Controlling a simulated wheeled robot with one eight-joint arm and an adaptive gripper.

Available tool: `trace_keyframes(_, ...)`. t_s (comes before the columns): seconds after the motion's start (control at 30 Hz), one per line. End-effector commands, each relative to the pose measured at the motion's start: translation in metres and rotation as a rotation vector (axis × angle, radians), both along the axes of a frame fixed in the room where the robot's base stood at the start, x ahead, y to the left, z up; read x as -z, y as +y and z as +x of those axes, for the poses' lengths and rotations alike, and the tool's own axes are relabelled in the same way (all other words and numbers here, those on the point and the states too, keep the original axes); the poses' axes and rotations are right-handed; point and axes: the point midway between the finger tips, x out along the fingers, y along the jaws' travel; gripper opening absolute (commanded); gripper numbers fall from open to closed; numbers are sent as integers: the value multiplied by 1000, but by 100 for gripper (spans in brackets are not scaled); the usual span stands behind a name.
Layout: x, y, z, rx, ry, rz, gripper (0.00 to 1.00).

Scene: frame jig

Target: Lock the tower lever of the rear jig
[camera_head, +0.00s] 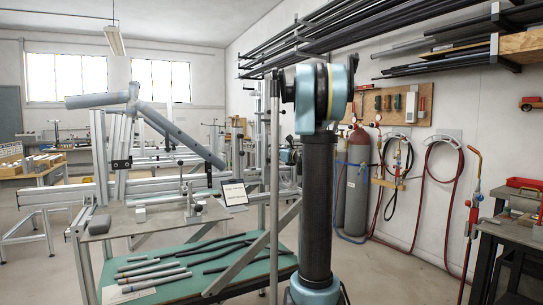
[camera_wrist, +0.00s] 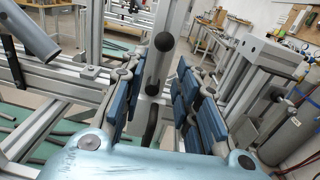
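In the wrist view a lever with a black ball knob (camera_wrist: 165,41) stands in front of a grey upright profile (camera_wrist: 174,22), probably the jig tower. A second dark rounded end (camera_wrist: 152,89) shows below it. My gripper (camera_wrist: 156,68) is open, its blue-padded fingers on either side of the lever in the picture. No contact with the lever is clear, and the depth between them is hard to judge. In the head view the jig frame (camera_head: 99,150) carries grey tubes (camera_head: 175,130). My gripper is mostly hidden behind my arm there.
A grey tube end (camera_wrist: 36,35) and horizontal rails (camera_wrist: 52,82) lie left of my gripper in the wrist view. A grey block-like fixture (camera_wrist: 267,58) stands to the right. A green shelf (camera_head: 225,278) holds several tubes. Gas cylinders (camera_head: 357,185) stand by the wall.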

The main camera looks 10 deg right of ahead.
Motion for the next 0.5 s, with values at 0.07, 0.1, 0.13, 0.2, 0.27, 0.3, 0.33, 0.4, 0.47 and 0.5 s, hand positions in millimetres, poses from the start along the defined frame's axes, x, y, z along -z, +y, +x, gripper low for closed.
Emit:
trace_keyframes(0.07,0,6,13,-3,0,0,29)
trace_keyframes(0.1,0,8,18,-3,0,0,29)
trace_keyframes(0.13,0,9,21,-2,0,0,29)
trace_keyframes(0.2,0,12,29,-1,0,0,29)
trace_keyframes(0.27,0,14,34,-2,0,0,29)
trace_keyframes(0.3,0,15,36,-2,0,0,29)
trace_keyframes(0.33,0,16,38,-2,0,0,29)
trace_keyframes(0.4,0,17,41,-1,0,0,29)
trace_keyframes(0.47,0,17,42,-1,0,0,29)
trace_keyframes(0.5,0,17,42,-1,0,0,29)
